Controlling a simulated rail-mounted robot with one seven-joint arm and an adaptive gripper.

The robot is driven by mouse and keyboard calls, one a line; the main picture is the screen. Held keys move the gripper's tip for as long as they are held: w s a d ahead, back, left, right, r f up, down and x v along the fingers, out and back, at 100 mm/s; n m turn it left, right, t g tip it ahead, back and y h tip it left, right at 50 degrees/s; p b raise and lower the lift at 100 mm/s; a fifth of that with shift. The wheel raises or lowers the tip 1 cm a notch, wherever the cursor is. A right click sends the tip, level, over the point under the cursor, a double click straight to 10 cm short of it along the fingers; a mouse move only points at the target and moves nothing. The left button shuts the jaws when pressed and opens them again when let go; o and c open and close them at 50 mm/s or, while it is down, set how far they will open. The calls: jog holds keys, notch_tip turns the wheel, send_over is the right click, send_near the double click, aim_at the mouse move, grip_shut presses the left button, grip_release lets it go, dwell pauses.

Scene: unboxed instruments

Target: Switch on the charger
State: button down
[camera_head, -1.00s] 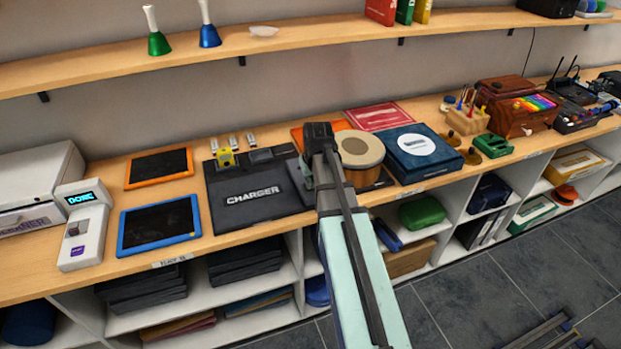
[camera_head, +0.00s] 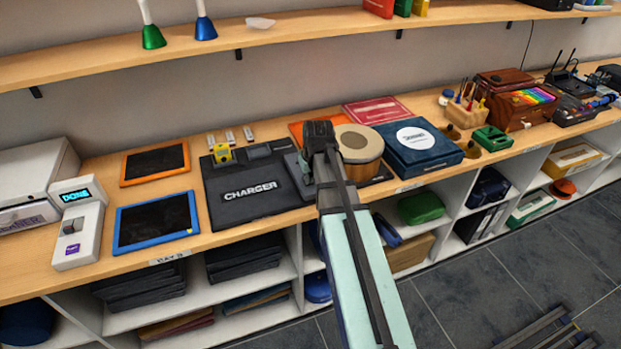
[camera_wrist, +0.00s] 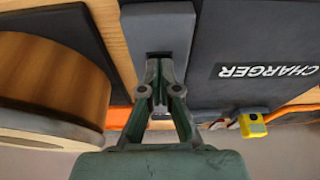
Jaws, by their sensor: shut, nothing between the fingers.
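The charger (camera_head: 275,205) is a flat black unit with white CHARGER lettering, lying on the wooden counter. Its dark surface also shows at the right of the wrist view (camera_wrist: 215,40). A grey panel (camera_wrist: 143,25) with a darker rectangular slot or switch lies along its side; I cannot tell the switch position. My gripper (camera_wrist: 160,65) is shut and empty, its fingertips over the lower part of that panel in the wrist view. I cannot tell whether they touch it. In the head view my arm hides the fingertips.
A round wooden drum (camera_head: 358,143) stands close beside my gripper. A blue-framed tablet (camera_head: 158,222), an orange-framed tablet (camera_head: 155,163) and a white device reading DONE (camera_head: 78,235) are left. A shelf (camera_head: 280,32) runs above.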

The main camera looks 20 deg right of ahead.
jog(key=shift+w+r, duration=0.25)
jog(key=shift+w, duration=0.25)
jog(key=p+v, duration=0.2)
jog(key=v, duration=0.1)
jog(key=p+v, duration=0.1)
jog(key=v, duration=0.1)
jog(key=shift+w+r+p, duration=0.1)
jog(key=shift+w+p, duration=0.2)
jog(key=shift+w, duration=0.15)
jog(key=shift+s+r+b, duration=0.1)
jog(key=shift+s+b, duration=0.25)
jog(key=shift+b, duration=0.35)
jog(key=s+b+v, duration=0.1)
jog(key=b+v, duration=0.1)
jog(key=v, duration=0.6)
jog(key=shift+s, duration=0.3)
